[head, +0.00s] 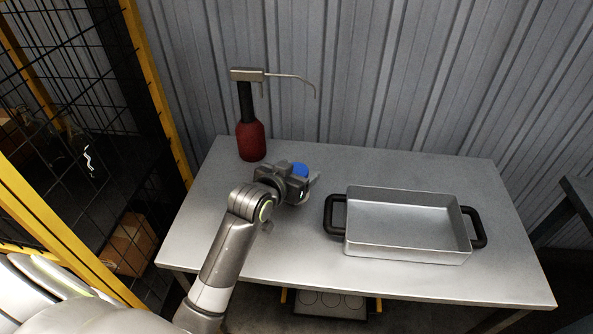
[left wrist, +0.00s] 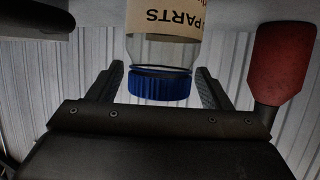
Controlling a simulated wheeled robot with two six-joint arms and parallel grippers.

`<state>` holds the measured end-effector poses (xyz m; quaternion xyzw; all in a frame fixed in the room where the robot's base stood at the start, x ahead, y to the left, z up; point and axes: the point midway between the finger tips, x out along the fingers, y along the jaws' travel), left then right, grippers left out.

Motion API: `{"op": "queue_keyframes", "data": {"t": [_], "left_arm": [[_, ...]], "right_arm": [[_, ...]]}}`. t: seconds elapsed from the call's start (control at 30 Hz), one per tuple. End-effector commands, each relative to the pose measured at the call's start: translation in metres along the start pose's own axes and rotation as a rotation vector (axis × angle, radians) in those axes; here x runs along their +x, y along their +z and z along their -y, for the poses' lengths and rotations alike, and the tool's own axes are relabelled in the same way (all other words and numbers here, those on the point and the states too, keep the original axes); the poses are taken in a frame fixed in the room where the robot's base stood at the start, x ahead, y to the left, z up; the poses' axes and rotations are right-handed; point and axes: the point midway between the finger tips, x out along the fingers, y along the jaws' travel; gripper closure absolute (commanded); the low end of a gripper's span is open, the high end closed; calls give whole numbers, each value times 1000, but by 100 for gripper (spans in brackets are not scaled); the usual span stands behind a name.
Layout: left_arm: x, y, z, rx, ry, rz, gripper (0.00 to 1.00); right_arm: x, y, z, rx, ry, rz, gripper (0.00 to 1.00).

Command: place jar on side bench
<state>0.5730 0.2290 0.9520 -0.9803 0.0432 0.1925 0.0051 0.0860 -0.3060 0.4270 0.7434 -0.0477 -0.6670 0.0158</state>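The jar has a blue lid (head: 300,170) and stands upright at the left-middle of the side bench (head: 400,284); my gripper hides most of its body in the head view. In the left wrist view, which is upside down, the jar (left wrist: 165,50) shows clear glass and a tan label reading "PARTS". My left gripper (head: 308,190) reaches around it, one finger on each side. In the left wrist view the fingers (left wrist: 162,80) look open, with narrow gaps beside the jar. The jar's base is out of view, so contact with the bench cannot be told. My right gripper is out of view.
A red bottle (head: 251,141) with a black neck and metal spout stands behind my left gripper. A metal tray (head: 405,250) with black handles sits on the bench's right half. A yellow-framed mesh fence (head: 158,90) stands left. The bench's front-left and far-right areas are clear.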

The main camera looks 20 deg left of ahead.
Motion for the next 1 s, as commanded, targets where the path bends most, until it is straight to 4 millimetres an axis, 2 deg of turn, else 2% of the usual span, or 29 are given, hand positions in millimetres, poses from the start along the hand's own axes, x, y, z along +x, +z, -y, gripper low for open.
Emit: {"op": "queue_keyframes", "data": {"t": [0.23, 0.37, 0.8, 1.0], "left_arm": [[-1, -3, 0, 1, 0, -1, 28], [-10, -2, 0, 0, 0, -2, 28], [-85, -2, 0, 2, -1, -1, 28], [-111, -2, 0, 0, 0, 0, 28]], "right_arm": [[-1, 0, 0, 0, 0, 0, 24], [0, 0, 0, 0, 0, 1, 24], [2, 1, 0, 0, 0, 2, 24], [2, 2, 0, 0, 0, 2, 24]]}}
